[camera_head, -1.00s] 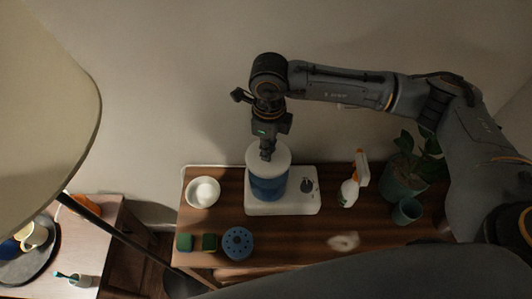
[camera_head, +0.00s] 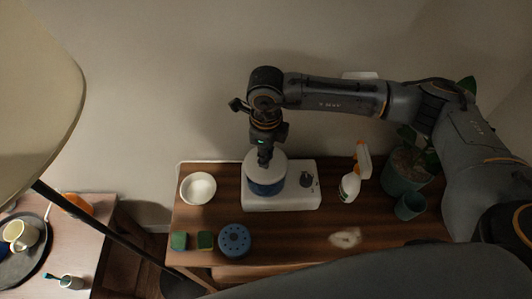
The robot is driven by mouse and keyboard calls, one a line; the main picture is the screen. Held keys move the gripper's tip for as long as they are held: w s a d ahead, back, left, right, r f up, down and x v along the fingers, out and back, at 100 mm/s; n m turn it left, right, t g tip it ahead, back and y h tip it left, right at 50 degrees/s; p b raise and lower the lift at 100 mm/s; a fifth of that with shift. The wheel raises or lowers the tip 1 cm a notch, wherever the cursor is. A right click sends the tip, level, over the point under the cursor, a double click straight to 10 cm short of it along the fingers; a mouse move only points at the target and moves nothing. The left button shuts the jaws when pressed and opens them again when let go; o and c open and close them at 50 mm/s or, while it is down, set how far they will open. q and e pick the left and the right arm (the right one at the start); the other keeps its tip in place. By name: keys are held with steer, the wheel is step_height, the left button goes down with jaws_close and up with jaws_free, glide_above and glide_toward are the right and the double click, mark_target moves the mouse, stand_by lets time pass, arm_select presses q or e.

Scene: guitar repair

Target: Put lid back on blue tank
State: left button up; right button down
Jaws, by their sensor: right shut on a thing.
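The blue tank (camera_head: 267,188) sits on the left part of a white base unit (camera_head: 300,199) on the wooden table. The white round lid (camera_head: 265,167) is over the top of the tank, and I see no clear gap between them. My right gripper (camera_head: 265,157) points down and is shut on the middle of the lid from above. Its fingertips are small and dark in this view. My left gripper is not in view.
A lampshade (camera_head: 35,90) fills the upper left.

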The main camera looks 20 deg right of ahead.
steer(key=shift+r+b, duration=0.1)
steer(key=shift+b, duration=0.55)
stand_by(1.4)
steer(key=shift+f+b, duration=0.2)
steer(key=shift+b, duration=0.65)
stand_by(0.9)
stand_by(0.4)
steer(key=c, duration=0.7)
jaws_free()
steer(key=shift+r+p, duration=1.45)
steer(key=shift+r, duration=2.05)
